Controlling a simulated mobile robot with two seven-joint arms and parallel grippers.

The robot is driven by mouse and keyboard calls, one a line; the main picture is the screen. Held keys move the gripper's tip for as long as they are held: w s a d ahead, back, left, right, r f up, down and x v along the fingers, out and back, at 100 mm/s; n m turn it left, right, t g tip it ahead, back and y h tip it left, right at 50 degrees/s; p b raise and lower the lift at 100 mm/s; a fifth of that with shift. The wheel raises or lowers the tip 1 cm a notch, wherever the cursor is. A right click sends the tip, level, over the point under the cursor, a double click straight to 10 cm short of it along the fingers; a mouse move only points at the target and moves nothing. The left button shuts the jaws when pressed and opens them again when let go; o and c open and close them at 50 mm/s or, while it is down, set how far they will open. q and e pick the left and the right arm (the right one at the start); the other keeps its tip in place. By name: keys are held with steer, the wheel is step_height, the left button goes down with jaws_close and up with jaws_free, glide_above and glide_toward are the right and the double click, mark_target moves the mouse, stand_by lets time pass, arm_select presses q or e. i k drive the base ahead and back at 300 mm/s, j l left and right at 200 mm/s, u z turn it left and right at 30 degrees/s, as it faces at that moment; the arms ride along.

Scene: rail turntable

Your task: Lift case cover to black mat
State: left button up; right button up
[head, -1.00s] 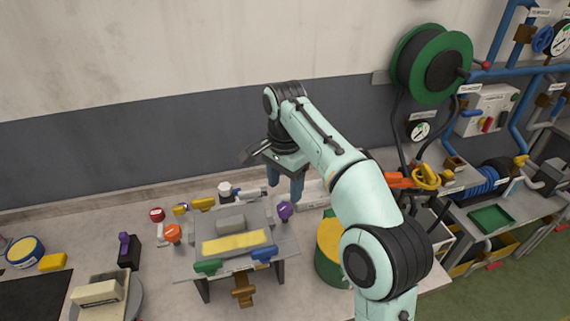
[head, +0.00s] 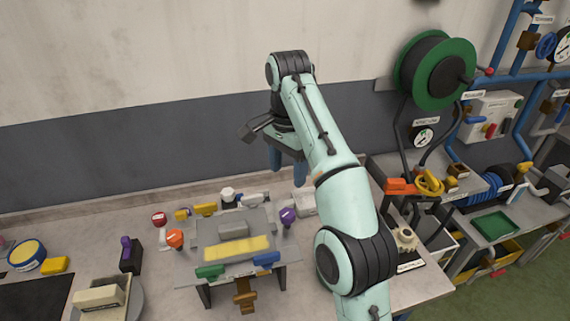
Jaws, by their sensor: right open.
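The black mat (head: 32,299) lies on the bench at the lower left, partly cut off by the frame edge. A cream block (head: 98,297) sits on a grey round plate (head: 135,303) beside the mat. A raised grey stand (head: 204,232) in the middle carries a grey block (head: 233,229) and a yellow bar (head: 236,248). I cannot tell for certain which piece is the case cover. My right gripper (head: 287,170) is open and empty, with blue fingers pointing down, above the back of the bench. My left gripper is not in view.
Coloured clamps and knobs surround the stand, including a purple knob (head: 287,215), an orange knob (head: 175,238) and a blue handle (head: 266,259). A purple-topped black holder (head: 130,254) stands between stand and mat. A hose reel (head: 437,70) and blue pipes are at the right.

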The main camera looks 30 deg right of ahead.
mark_target(226, 239)
steer(key=k, duration=1.5)
